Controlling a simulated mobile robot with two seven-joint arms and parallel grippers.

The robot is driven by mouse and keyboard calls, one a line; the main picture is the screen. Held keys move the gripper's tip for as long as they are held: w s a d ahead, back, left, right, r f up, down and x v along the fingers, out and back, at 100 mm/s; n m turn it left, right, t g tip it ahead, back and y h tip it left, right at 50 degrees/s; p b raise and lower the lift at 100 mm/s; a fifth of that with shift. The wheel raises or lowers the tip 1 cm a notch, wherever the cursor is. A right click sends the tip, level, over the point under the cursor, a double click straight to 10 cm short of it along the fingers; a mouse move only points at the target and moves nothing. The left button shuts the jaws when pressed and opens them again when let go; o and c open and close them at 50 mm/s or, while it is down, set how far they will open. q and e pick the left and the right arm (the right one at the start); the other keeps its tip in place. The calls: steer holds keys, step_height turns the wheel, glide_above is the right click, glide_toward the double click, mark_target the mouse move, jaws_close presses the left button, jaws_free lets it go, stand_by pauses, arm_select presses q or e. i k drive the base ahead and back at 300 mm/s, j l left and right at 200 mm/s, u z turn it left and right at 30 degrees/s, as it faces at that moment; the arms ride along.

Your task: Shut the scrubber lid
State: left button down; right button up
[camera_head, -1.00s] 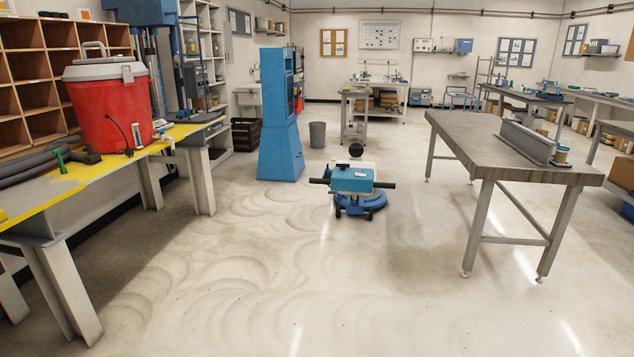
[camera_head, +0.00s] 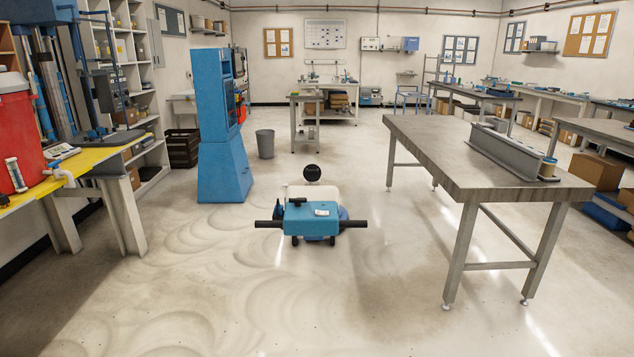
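The floor scrubber (camera_head: 312,217) stands on the floor ahead, near the middle of the head view. It has a blue top box with a small light label, black handles out to both sides and a whitish body behind. A round black disc (camera_head: 312,173) stands up at its far side; I cannot tell whether this is the lid. The scrubber is well out in front of me. Neither of my grippers is in view.
A grey-topped table (camera_head: 430,135) stands to the right, holding a metal beam (camera_head: 512,152). A blue cabinet (camera_head: 224,170) and a grey bin (camera_head: 265,144) stand beyond the scrubber. A yellow-topped bench (camera_head: 95,157) is at left. The floor (camera_head: 240,270) before the scrubber is clear.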

mark_target(312, 174)
steer(key=i+z, duration=0.25)
steer(key=i, duration=0.45)
steer(key=i+j+z, duration=0.25)
steer(key=i, duration=0.5)
steer(key=l, duration=0.1)
